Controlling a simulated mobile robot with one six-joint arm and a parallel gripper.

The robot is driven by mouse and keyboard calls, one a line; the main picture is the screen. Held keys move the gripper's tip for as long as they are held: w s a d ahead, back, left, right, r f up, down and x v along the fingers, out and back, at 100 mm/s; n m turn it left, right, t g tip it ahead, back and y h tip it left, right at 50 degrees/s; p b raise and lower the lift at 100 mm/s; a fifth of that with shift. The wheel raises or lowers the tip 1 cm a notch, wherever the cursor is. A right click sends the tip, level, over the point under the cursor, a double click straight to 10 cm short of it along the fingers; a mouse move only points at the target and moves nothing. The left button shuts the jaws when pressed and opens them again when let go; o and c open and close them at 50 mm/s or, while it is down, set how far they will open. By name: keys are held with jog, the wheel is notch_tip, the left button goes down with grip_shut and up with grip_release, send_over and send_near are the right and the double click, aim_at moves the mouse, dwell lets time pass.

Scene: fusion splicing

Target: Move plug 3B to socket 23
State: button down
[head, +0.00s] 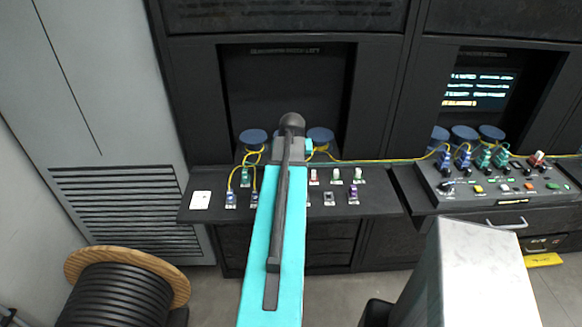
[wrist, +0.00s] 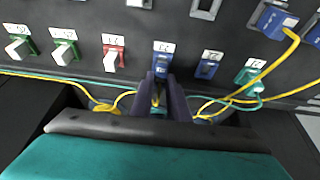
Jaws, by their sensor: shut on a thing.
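My gripper (wrist: 164,92) shows in the wrist view with its two dark fingers close together. It is shut on a plug, mostly hidden between the fingers; a bit of yellow and teal shows there. The fingertips are right at a blue socket (wrist: 162,69); I cannot tell whether the plug touches it. The labels appear upside down and are too small to read surely, so I cannot pick out 23 or 3B by number. In the head view my arm hides the gripper and the held plug.
Beside the blue socket are another blue one (wrist: 207,67), a teal one (wrist: 250,78) and a red one (wrist: 114,56). A blue plug (wrist: 276,19) with a yellow cable sits at upper right. Yellow cables run along the panel edge. A second console (head: 500,187) stands at right.

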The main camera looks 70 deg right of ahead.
jog(key=shift+f, duration=0.5)
dwell(0.3)
jog(key=c, duration=1.6)
grip_release()
jog(key=shift+r, duration=0.1)
jog(key=shift+v, duration=5.95)
jog(key=shift+s, duration=0.1)
